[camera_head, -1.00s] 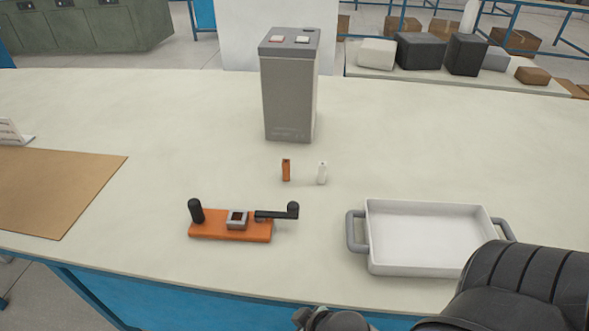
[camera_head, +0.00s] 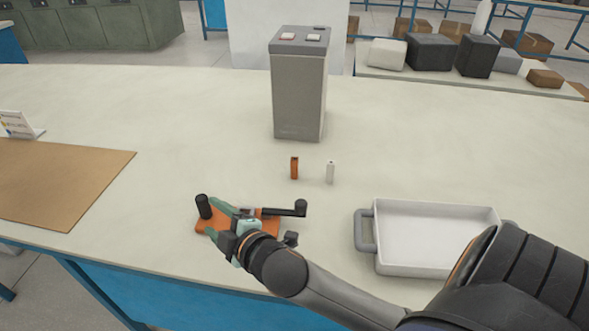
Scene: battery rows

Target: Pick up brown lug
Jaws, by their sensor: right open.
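The brown lug (camera_head: 294,168) is a small orange-brown upright piece on the table, in front of the tall grey battery case (camera_head: 299,90). A similar white lug (camera_head: 330,172) stands just to its right. My right gripper (camera_head: 240,212) is open and empty. It is over the orange fixture (camera_head: 207,228), nearer to me and left of the brown lug, apart from it. My arm and gripper hide part of the fixture. My left gripper is not in view.
A white tray (camera_head: 385,265) with grey handles is at the right, partly hidden by my right arm. The table around the lugs is clear.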

